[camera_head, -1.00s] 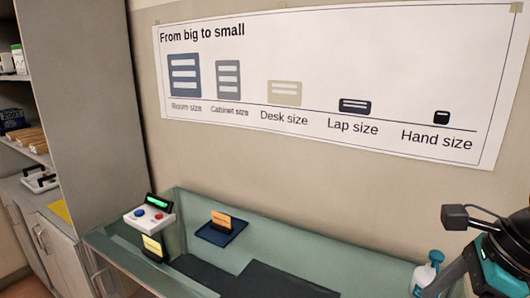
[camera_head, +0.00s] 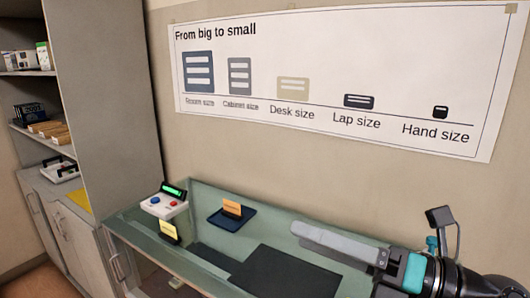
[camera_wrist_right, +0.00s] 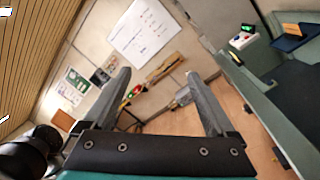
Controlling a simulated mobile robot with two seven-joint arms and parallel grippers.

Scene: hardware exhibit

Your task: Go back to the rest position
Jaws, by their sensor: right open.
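My right gripper (camera_head: 300,232) reaches in from the right in the head view, its long grey fingers pointing left over the green display case (camera_head: 290,217). In the right wrist view the right gripper (camera_wrist_right: 157,76) has its two fingers spread wide, with nothing between them but the floor and wall beyond. The green case (camera_wrist_right: 262,112) lies to the right of the fingers there. My left gripper is in neither view.
In the case are a white box with red and blue buttons (camera_head: 160,206), a yellow card (camera_head: 168,232), a blue tray (camera_head: 222,219) with an orange card (camera_head: 233,208) and a dark mat (camera_head: 285,270). A grey shelf cabinet (camera_head: 112,110) stands left. A size poster (camera_head: 330,65) hangs behind.

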